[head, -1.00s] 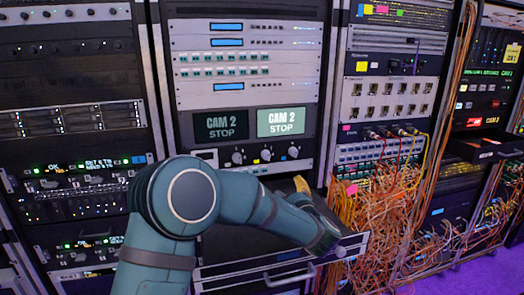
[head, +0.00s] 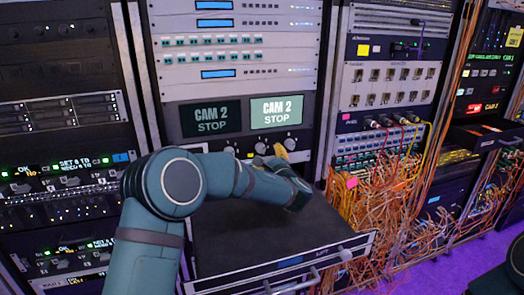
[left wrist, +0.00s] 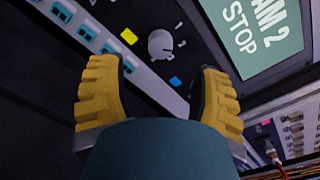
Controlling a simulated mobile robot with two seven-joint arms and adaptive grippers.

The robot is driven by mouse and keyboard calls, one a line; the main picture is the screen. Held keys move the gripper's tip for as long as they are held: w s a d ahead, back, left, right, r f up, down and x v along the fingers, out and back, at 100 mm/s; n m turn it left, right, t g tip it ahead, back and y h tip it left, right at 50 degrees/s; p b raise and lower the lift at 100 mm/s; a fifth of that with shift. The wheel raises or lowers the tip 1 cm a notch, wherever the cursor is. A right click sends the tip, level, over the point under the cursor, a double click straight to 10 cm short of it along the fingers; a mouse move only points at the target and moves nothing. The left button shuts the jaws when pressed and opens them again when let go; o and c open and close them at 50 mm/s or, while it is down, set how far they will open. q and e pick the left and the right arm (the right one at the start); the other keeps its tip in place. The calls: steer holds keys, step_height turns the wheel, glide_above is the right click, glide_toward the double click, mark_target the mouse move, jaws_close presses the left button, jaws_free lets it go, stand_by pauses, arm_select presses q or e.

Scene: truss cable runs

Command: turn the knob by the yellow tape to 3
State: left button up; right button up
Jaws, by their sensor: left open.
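My left gripper (head: 281,152) is at the row of knobs under the two CAM 2 STOP screens, near the right-hand end. In the left wrist view its two yellow fingers (left wrist: 159,70) are spread apart with nothing between them. A round grey knob (left wrist: 160,44) is ahead of the gap, apart from the fingers. The middle knob (head: 261,148) shows in the head view. My right gripper is out of view.
A black drawer or shelf (head: 240,222) with a front handle juts out under my left forearm. Orange cables (head: 365,215) hang in a tangle to the right. A lit CAM 2 STOP screen (head: 277,111) is just above the knobs.

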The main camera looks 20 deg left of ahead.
mark_target(262, 150)
arm_select(q)
steer(key=shift+x, duration=3.15)
jaws_close()
